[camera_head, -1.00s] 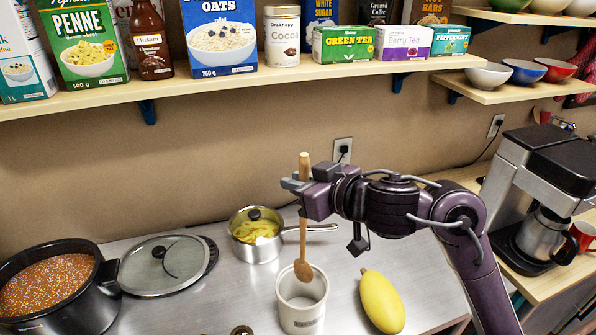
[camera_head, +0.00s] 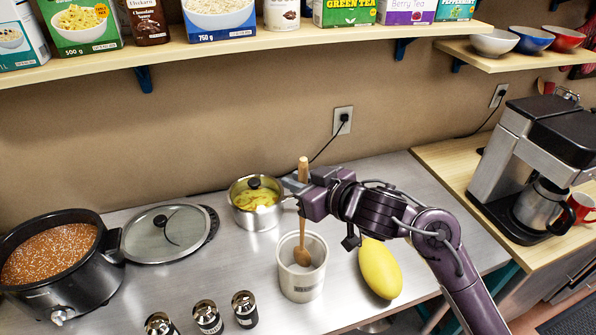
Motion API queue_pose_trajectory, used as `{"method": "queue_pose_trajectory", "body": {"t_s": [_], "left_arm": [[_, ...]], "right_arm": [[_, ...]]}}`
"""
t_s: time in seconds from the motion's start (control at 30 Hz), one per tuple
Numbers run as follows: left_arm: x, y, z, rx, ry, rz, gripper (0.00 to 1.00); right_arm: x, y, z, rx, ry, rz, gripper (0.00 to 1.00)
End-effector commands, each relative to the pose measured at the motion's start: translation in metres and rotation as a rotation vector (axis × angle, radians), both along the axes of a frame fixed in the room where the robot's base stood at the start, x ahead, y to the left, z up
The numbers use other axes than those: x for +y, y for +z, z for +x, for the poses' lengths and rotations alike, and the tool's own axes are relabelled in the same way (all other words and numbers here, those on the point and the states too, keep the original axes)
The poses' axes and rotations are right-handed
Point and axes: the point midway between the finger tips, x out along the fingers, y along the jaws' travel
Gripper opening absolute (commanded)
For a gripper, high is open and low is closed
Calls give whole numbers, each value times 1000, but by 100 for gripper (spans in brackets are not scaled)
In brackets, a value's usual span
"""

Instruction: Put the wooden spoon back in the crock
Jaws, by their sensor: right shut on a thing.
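The wooden spoon (camera_head: 302,230) is upright, bowl end down, in my right gripper (camera_head: 303,187). The gripper is shut on its handle near the top. The spoon's bowl is at the mouth of the white crock (camera_head: 301,283), seen against the inside of its back wall, and appears to be within the rim. The crock stands upright on the metal counter, and no other utensil shows in it. My left gripper is not in view.
A yellow melon-like fruit (camera_head: 380,268) lies close right of the crock. A small pot (camera_head: 256,204) stands behind it. Several dark-lidded jars (camera_head: 245,309) stand front left. A glass lid (camera_head: 165,236) and slow cooker (camera_head: 60,265) are further left. A coffee maker (camera_head: 540,165) stands right.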

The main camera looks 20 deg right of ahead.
Motion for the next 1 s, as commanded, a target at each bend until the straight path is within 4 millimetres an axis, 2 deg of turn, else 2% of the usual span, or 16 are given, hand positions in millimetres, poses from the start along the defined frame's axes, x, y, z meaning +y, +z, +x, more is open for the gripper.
{"method": "queue_pose_trajectory", "body": {"t_s": [0.5, 0.73, 1.0], "left_arm": [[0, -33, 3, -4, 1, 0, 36], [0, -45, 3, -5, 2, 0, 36], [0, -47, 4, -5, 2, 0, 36]], "right_arm": [[0, -45, 0, -1, -1, -1, 0], [0, -55, 0, -1, -1, -1, 0], [0, -57, 0, -1, -1, -1, 0]]}}
